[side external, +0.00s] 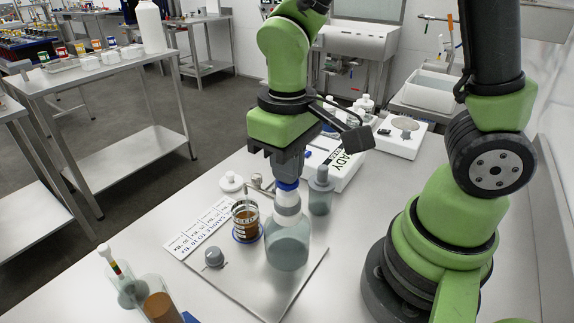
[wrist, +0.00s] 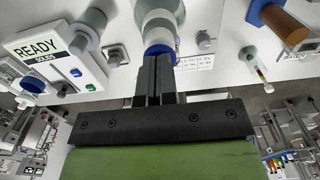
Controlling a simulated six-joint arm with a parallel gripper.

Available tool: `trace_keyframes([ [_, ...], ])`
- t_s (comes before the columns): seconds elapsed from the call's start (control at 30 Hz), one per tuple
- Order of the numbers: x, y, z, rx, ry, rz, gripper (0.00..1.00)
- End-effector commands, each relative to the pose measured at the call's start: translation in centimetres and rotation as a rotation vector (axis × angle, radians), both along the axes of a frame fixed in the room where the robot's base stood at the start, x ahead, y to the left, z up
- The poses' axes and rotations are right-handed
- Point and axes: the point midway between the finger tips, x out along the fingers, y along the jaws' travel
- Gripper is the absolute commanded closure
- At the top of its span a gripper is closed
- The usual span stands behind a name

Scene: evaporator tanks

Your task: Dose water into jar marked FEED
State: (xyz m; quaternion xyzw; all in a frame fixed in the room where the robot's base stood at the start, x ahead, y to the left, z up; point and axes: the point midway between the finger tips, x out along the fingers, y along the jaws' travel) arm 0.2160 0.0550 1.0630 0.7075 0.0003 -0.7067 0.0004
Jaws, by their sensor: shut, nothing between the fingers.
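A clear dispenser bottle (side external: 287,247) with a white collar and blue top (side external: 287,185) stands on a metal plate. Its thin metal spout (side external: 256,183) reaches left over a small glass jar (side external: 245,220). The jar holds brown liquid and has a blue ring at its base. I cannot read a FEED mark on it. My gripper (side external: 286,174) points down, shut and empty, with its fingertips directly over the blue top. They look touching or nearly so. In the wrist view, my shut fingers (wrist: 155,72) overlap the blue rim (wrist: 161,50).
A white READY box (side external: 338,165) and grey bottle (side external: 320,195) stand behind. A label card (side external: 200,230), white lid (side external: 231,182) and grey knob (side external: 214,257) lie left. Glass cylinders, one with brown liquid (side external: 160,306), stand front left. The metal table is clear right of the plate.

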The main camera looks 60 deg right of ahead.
Motion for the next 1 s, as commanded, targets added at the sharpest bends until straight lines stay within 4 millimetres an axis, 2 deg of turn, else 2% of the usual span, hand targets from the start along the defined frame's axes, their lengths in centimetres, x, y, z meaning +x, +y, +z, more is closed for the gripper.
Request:
trace_keyframes([
  [0.27,0.0,0.0,-0.3,0.000,0.002,-0.001,1.00],
  [0.8,0.1,0.0,4.0,0.000,-0.002,0.000,1.00],
  [1.0,0.0,0.0,4.9,0.000,0.000,-0.001,1.00],
])
